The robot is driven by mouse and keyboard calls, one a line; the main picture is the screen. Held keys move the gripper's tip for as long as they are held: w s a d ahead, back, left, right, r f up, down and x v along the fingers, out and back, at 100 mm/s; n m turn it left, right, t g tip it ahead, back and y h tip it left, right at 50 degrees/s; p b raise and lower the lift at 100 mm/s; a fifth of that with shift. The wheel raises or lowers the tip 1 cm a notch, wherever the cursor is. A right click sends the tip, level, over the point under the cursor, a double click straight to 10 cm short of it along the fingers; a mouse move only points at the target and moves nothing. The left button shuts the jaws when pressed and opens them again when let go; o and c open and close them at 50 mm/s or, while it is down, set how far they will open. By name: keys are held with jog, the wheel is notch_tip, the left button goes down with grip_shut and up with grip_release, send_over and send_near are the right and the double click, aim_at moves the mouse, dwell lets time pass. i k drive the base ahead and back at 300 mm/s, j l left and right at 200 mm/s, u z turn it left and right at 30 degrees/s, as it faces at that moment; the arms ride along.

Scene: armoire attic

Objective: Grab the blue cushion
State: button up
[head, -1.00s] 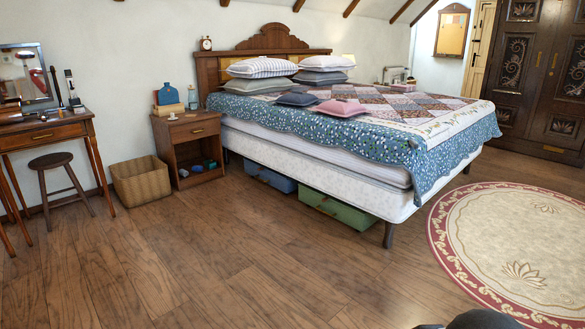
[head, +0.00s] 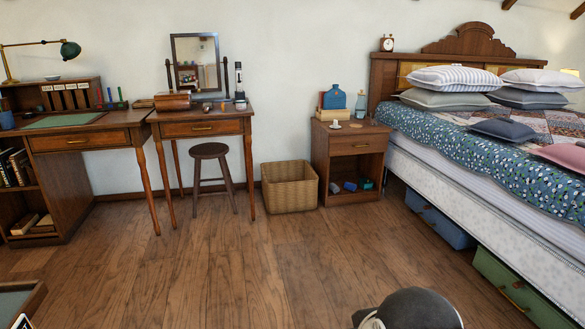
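A small dark blue-grey cushion (head: 503,129) lies flat on the bed (head: 440,200), on the patchwork quilt. It is in front of the stacked pillows. A pink cushion (head: 563,155) lies to its right, cut off by the picture's edge. A dark blue-grey pillow (head: 527,98) lies under a white one in the right stack. A dark rounded part, which seems to be of my own arm, shows at the bottom edge. My gripper itself is not in view, so its state does not show.
A nightstand (head: 350,165) and a wicker basket (head: 289,186) stand left of the bed. A stool (head: 210,152) stands at the small dressing table (head: 200,129). A desk (head: 84,137) is farther left. Blue and green boxes (head: 440,221) (head: 515,290) lie under the bed. The wooden floor in the middle is clear.

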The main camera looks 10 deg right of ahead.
aim_at(505, 130)
jog(key=i+l+z, duration=0.1)
jog(key=i+z, duration=0.2)
jog(key=i, duration=0.2)
jog(key=i+z, duration=0.3)
jog(key=i, duration=0.25)
jog(key=i+j+z, duration=0.15)
jog(key=i+z, duration=0.15)
jog(key=i, duration=0.2)
jog(key=i+j+z, duration=0.3)
jog(key=i, duration=0.2)
jog(key=i+l, duration=0.05)
